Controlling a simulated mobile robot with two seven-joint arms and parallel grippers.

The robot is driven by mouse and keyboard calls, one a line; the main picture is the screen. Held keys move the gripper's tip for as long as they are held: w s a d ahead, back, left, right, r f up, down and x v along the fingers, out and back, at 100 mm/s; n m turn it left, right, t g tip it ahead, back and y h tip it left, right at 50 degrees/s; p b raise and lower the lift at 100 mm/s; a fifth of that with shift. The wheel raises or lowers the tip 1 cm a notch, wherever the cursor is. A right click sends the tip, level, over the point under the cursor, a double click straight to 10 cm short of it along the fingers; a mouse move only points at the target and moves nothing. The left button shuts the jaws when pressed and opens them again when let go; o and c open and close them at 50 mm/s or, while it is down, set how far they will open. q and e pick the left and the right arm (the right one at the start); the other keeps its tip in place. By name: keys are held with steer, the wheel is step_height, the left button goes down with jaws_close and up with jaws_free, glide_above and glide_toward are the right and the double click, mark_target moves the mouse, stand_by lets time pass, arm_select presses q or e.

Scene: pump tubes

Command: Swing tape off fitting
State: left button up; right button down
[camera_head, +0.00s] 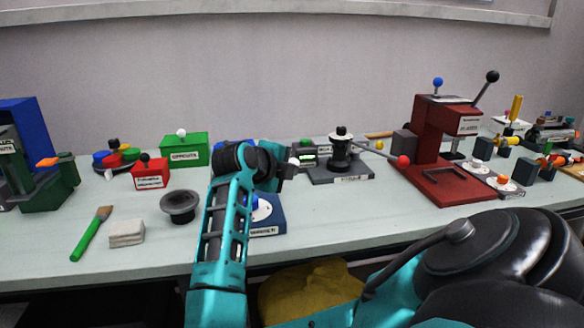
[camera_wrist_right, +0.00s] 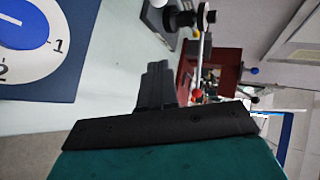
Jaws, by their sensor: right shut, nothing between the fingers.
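A dark fitting (camera_head: 340,152) with a black knob on top stands upright on a grey labelled base (camera_head: 345,180). A thin arm beside it reaches right towards a yellow ball (camera_head: 379,145) and a red ball (camera_head: 402,161); which belongs to which part I cannot tell. No tape can be made out clearly. My right gripper (camera_head: 292,167) is left of the fitting, near a small green-lit block (camera_head: 308,156). In the right wrist view my gripper (camera_wrist_right: 157,80) is shut and empty, apart from the dark fitting (camera_wrist_right: 172,15). My left gripper is out of view.
A blue dial box (camera_head: 272,220) sits just below my right wrist. A red press (camera_head: 440,145) stands right of the fitting. A green box (camera_head: 185,150), a red box (camera_head: 150,175), a dark cup (camera_head: 180,208), a brush (camera_head: 90,235) and a beige block (camera_head: 127,233) lie left.

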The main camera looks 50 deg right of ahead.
steer(key=shift+s+a+r, duration=0.3)
steer(key=shift+s+a, duration=0.05)
steer(key=shift+a, duration=0.2)
steer(key=shift+s+a+r, duration=0.3)
steer(key=shift+a, duration=0.2)
